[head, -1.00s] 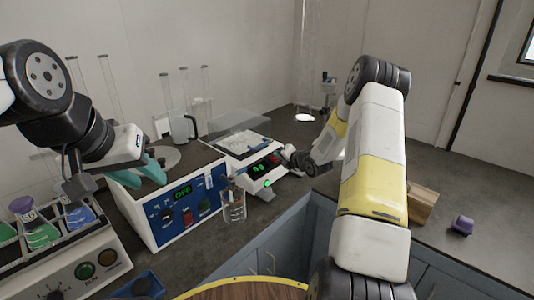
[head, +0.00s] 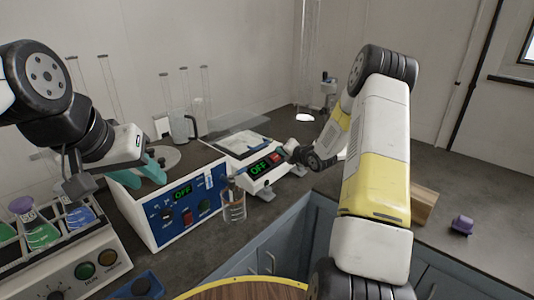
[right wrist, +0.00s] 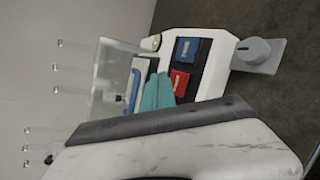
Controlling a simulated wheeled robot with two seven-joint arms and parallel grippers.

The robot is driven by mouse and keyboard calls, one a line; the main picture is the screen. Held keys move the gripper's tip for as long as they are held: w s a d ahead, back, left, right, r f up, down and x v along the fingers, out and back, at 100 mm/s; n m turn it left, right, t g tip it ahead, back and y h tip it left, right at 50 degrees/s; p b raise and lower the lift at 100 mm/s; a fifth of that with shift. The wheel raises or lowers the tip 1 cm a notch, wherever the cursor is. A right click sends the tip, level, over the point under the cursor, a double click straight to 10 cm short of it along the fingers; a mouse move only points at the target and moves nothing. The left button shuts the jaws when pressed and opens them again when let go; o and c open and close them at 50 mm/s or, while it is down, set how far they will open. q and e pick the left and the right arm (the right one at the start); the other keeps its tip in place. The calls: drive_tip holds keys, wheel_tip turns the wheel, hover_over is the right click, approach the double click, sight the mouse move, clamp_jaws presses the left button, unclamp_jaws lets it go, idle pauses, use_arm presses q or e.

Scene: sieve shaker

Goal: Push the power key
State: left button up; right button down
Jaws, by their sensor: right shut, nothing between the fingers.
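A white instrument (head: 257,186) with a clear shield stands on the bench in the middle of the head view. Its sloped front has a display (head: 262,168) reading OFF in green and a red key (head: 277,159). In the right wrist view the dark panel shows a red key (right wrist: 179,83) and a blue key (right wrist: 187,50); their labels are too small to read. My right gripper (right wrist: 158,75) is shut and empty, its teal fingertips beside the red key; contact cannot be told. In the head view its fingers are hidden. My left gripper (head: 150,172) hangs over the blue-fronted box.
The blue-fronted box (head: 180,212) also shows OFF. A flask rack (head: 75,265) is at lower left. A purple piece (head: 462,225) and a wooden block (head: 423,205) lie on the right bench.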

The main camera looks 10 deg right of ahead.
drive_tip(key=shift+s+d+r, duration=0.2)
drive_tip(key=shift+s+r, duration=0.1)
drive_tip(key=shift+r, duration=0.4)
drive_tip(key=shift+s+d+r, duration=0.25)
drive_tip(key=shift+r, duration=0.45)
drive_tip(key=shift+s+d+r, duration=0.2)
drive_tip(key=shift+s+r, duration=0.1)
drive_tip(key=shift+r, duration=0.4)
drive_tip(key=shift+r, duration=0.1)
drive_tip(key=s+a+r+m+g+h, duration=0.1)
drive_tip(key=s+r+m+g+h, duration=0.3)
drive_tip(key=s+r+m, duration=1.1)
drive_tip(key=s+a+r+m+g, duration=0.1)
drive_tip(key=s+m, duration=0.3)
drive_tip(key=s, duration=0.4)
drive_tip(key=s+a+r+m+g+y, duration=0.1)
drive_tip(key=s+a+m, duration=0.3)
drive_tip(key=s, duration=0.5)
drive_tip(key=s+a+r+m, duration=0.1)
drive_tip(key=s+m, duration=0.3)
drive_tip(key=s, duration=0.4)
drive_tip(key=shift+s+a+r+m+g, duration=0.3)
drive_tip(key=shift+s+a+r+g, duration=0.1)
drive_tip(key=shift+a, duration=0.4)
